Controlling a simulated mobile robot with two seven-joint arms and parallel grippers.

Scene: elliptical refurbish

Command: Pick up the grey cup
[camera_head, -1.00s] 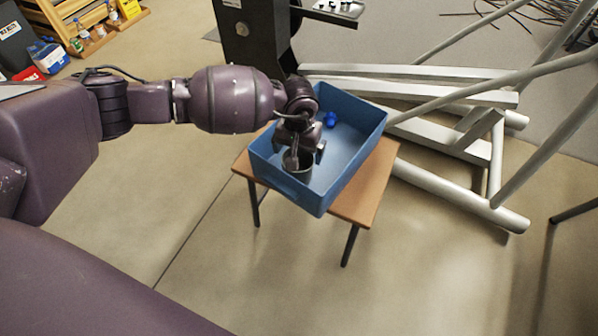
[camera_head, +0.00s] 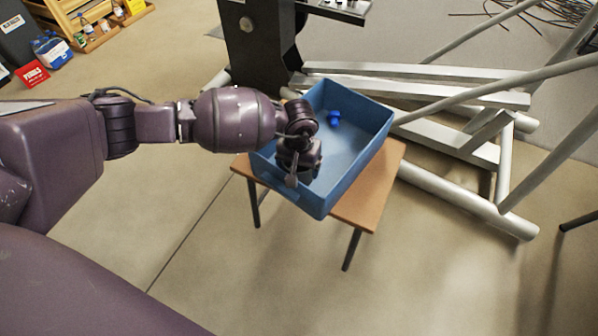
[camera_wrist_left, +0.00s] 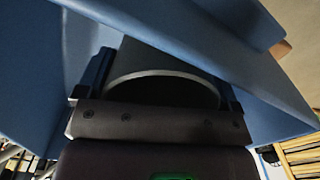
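In the head view the blue crate (camera_head: 347,175) stands on a small wooden table, and my left gripper (camera_head: 296,172) reaches down into its near left part. The grey cup is hidden behind the gripper there. In the left wrist view the cup (camera_wrist_left: 165,84) shows its curved pale rim and dark inside close in front of the palm. The fingers of my left gripper (camera_wrist_left: 165,95) stand wide apart, one on each side of the cup; contact is not clear. My right gripper is not in view.
A small blue object (camera_head: 334,118) lies at the far end of the crate. The table (camera_head: 362,212) shows around the crate's near side. Metal tube frames (camera_head: 455,195) stand to the right, and a black post (camera_head: 258,45) stands behind.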

